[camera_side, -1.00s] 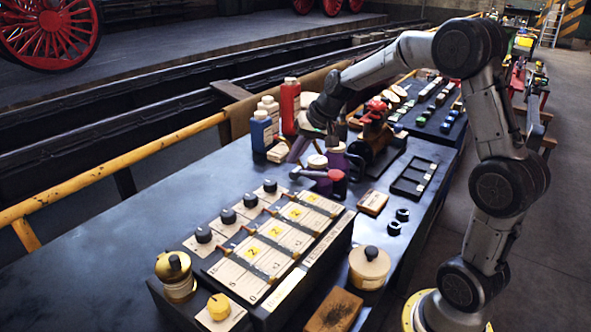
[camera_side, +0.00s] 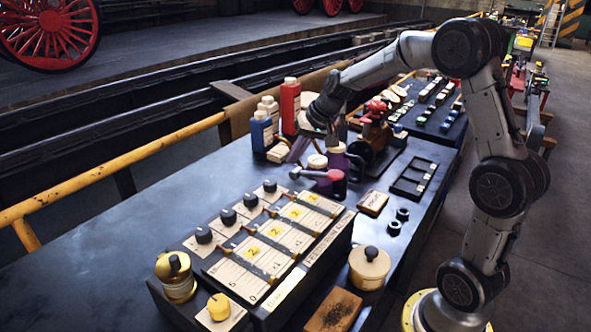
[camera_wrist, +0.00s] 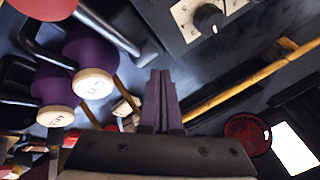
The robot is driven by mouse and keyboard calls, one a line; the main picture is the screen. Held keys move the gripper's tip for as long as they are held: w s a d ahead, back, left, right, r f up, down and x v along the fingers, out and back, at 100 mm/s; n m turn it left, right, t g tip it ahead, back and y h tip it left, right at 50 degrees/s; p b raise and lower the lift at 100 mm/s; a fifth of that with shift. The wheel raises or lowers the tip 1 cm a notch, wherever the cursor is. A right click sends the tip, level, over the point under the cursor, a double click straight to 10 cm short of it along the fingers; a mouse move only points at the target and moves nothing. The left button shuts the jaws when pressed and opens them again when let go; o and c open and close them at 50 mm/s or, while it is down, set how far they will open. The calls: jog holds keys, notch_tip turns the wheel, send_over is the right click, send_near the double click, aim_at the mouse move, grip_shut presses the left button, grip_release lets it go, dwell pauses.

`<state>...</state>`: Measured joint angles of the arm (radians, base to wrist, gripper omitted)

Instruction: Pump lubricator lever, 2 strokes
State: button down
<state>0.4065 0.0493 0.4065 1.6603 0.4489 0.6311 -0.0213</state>
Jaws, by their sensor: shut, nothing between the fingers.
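My gripper (camera_side: 295,154) is shut and empty, pointing down above the bench near two purple containers (camera_side: 337,157) with cream lids. In the wrist view its fingers (camera_wrist: 161,85) are together, with nothing between them. A red-and-grey lever-like part (camera_side: 322,174) sticks out to the left beside the containers, just below my fingertips. In the wrist view a grey rod (camera_wrist: 112,28) runs past the containers, left of my fingers and apart from them in the picture. I cannot tell for certain that this part is the lubricator lever, or whether my fingers touch it.
A panel with black knobs (camera_side: 228,216) and numbered strips fills the front of the bench. Blue (camera_side: 261,132) and red (camera_side: 290,105) bottles stand behind my gripper. A red-topped device (camera_side: 376,108), a black tray (camera_side: 413,178) and nuts lie to the right. The bench's left side is clear.

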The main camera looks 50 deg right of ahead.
aim_at(299, 172)
jog(key=shift+f, duration=0.2)
dwell(0.6)
jog(key=shift+s+f, duration=0.15)
jog(key=shift+f, duration=0.05)
jog(key=shift+s+f, duration=0.2)
jog(key=shift+f, duration=0.3)
jog(key=shift+s+f, duration=0.15)
jog(key=shift+f, duration=0.35)
dwell(0.6)
jog(key=shift+s+f, duration=0.25)
jog(key=shift+f, duration=0.35)
dwell(1.0)
jog(key=shift+r, duration=0.15)
jog(key=shift+w+r, duration=0.1)
jog(key=shift+r, duration=0.4)
jog(key=shift+a, duration=0.1)
jog(key=shift+w+r, duration=0.3)
jog(key=shift+r, duration=0.6)
jog(key=shift+w+r, duration=0.3)
jog(key=shift+r, duration=0.65)
jog(key=shift+w+r, duration=0.3)
jog(key=shift+r, duration=0.6)
